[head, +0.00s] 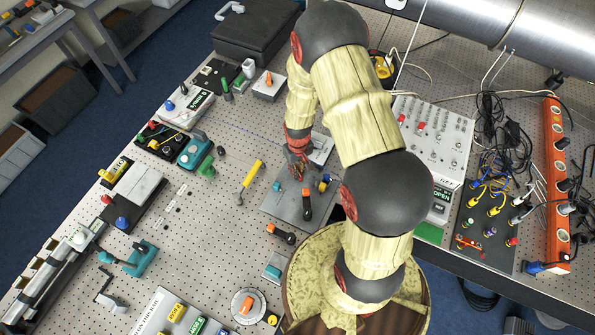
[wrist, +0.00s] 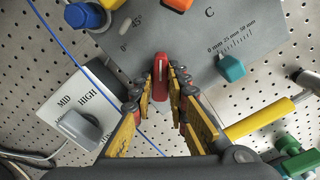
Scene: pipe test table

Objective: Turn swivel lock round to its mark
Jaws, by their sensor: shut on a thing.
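The swivel lock appears to be the red upright piece (wrist: 160,77) with a pale stripe, between my fingers at the near edge of the grey plate (wrist: 215,30) in the wrist view. My gripper (wrist: 163,88) is shut on it, with yellow-padded fingers on both sides. Degree markings (wrist: 130,34) are printed on the plate left of the red piece. My gripper (head: 298,168) also shows in the head view, over the far end of the plate (head: 278,207).
On the plate are a teal knob (wrist: 230,67) beside a millimetre scale and a blue knob (wrist: 82,16). A MID/HIGH selector box (wrist: 80,122) stands close left of my fingers. A yellow handle (wrist: 259,119) lies to the right. A thin blue wire (wrist: 75,63) crosses at left.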

